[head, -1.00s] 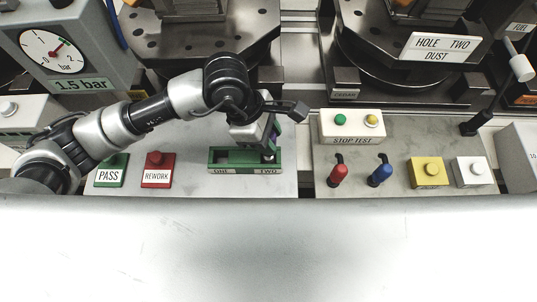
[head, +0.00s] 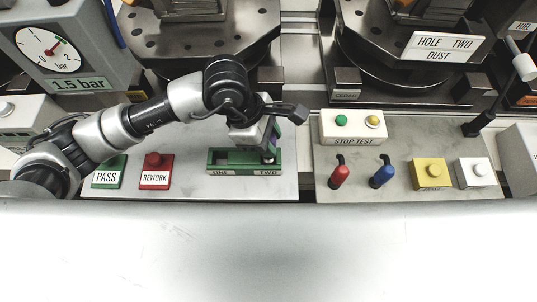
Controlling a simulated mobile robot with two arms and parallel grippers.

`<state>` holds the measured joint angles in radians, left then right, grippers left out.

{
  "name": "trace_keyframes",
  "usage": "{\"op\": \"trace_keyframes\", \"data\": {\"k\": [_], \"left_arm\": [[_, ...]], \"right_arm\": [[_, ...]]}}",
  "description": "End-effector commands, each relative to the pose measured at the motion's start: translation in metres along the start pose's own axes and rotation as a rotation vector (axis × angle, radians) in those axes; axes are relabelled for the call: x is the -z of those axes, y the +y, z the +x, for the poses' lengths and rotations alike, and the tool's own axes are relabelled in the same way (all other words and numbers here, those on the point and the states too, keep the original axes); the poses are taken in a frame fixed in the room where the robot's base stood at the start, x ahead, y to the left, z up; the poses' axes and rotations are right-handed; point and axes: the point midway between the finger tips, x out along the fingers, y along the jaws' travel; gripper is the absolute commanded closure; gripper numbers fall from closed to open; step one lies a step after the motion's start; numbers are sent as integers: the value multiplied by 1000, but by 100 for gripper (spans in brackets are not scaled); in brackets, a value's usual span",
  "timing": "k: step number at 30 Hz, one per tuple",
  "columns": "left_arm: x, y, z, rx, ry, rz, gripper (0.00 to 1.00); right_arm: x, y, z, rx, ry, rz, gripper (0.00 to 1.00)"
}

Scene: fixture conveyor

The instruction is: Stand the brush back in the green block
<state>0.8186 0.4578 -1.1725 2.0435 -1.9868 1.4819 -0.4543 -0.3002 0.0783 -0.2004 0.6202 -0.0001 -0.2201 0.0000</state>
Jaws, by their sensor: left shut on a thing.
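My left gripper (head: 268,146) is over the TWO end, pointing down, and is shut on the brush. Only a small metallic part of the brush (head: 269,157) shows under the fingers, at the TWO end. The gripper hides the rest, and I cannot tell whether it is seated in the block or just above it. My right gripper is not in view.
A green PASS button (head: 109,169) and a red REWORK button (head: 156,170) stand left of the block. Right are the STOP TEST box (head: 352,127), red (head: 339,175) and blue (head: 382,173) levers, and yellow (head: 431,174) and white (head: 474,172) buttons. Machinery stands behind.

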Motion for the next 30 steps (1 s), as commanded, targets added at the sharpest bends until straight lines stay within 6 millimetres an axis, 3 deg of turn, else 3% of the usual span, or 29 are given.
{"op": "trace_keyframes", "data": {"k": [11, 12, 18, 26, 30], "left_arm": [[1, 0, 1, 0, 0, 0, 100], [1, 0, 2, 0, 0, 0, 66], [1, 0, 2, 0, 0, 0, 38], [1, 0, 1, 0, 1, -1, 38], [1, 1, -10, -2, 1, 0, 38]], "right_arm": [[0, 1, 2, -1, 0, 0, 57], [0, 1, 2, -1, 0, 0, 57], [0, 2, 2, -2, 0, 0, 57], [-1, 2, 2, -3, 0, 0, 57], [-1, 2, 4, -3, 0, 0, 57]]}}
